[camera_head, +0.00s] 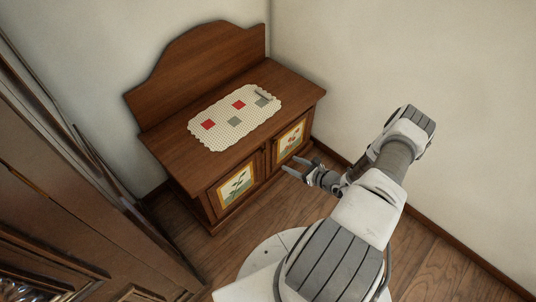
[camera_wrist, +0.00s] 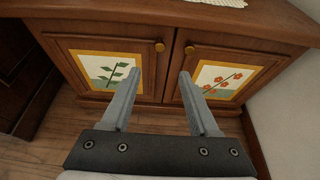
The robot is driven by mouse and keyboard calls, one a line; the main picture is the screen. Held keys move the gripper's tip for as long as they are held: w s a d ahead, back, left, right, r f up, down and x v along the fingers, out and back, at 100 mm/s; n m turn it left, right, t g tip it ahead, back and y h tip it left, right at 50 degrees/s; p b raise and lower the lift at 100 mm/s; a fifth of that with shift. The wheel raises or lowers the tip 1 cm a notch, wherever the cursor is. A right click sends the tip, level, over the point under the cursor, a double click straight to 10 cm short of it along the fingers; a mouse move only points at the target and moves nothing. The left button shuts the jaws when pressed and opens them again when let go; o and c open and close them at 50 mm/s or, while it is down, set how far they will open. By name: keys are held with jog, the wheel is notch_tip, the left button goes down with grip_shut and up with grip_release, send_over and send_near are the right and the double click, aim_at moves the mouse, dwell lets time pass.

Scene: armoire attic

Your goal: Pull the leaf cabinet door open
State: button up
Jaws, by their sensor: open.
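The leaf cabinet door (camera_head: 236,186) is the left door of a low brown wooden cabinet. It carries a picture of a green leafy sprig and looks closed. In the wrist view the leaf door (camera_wrist: 108,70) has a round brass knob (camera_wrist: 159,47) near its upper right corner. My gripper (camera_head: 291,164) is open and empty in front of the cabinet. In the wrist view my gripper's fingers (camera_wrist: 159,73) point at the doors, with the leaf door's knob above the gap between them. The fingers appear apart from the knob.
The right door (camera_wrist: 220,78) has red flowers and its own brass knob (camera_wrist: 190,50); it looks closed. A cream cloth (camera_head: 223,131) with a small grey object (camera_head: 262,94) lies on top. A large wooden armoire (camera_head: 60,215) stands at left. Walls are behind and right; wooden floor lies in front.

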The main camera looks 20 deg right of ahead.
aim_at(265, 152)
jog(key=b+x, duration=0.4)
jog(key=x, duration=1)
jog(key=shift+w+a+f, duration=0.1)
jog(key=shift+w+f, duration=0.05)
jog(key=shift+w, duration=0.05)
grip_shut()
dwell(0.8)
